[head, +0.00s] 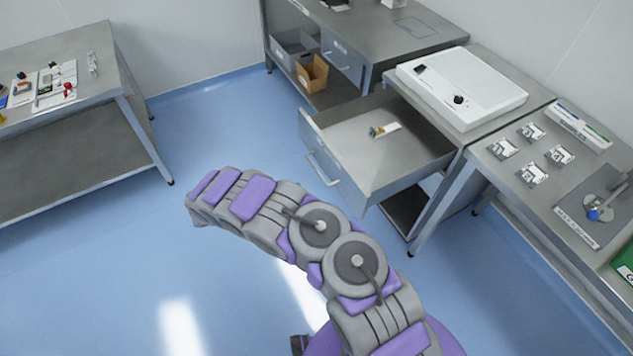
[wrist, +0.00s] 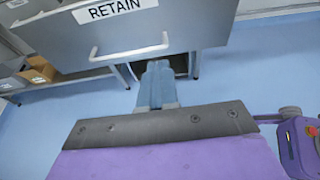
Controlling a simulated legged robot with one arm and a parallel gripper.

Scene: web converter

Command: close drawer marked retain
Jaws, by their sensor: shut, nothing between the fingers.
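The drawer marked RETAIN (wrist: 180,30) fills the top of the wrist view, with its white label (wrist: 115,9) and bar handle (wrist: 130,51). In the head view the same open drawer (head: 400,160) sticks well out from the steel bench, with its front and handle (head: 322,170) facing left. A small white card with a yellow and dark piece (head: 384,130) lies inside. My gripper (wrist: 158,66) is shut and empty, its blue-grey fingers pointing toward the lower drawer front, just below the handle. Whether they touch it cannot be told. The fingers are not clear in the head view.
A white tray (head: 460,85) stands on the bench above the drawer. Another drawer (head: 343,55) at the back is shut, beside grey and cardboard bins (head: 313,74). A side table (head: 100,45) stands at left. The blue floor (head: 100,270) left of the drawer is clear.

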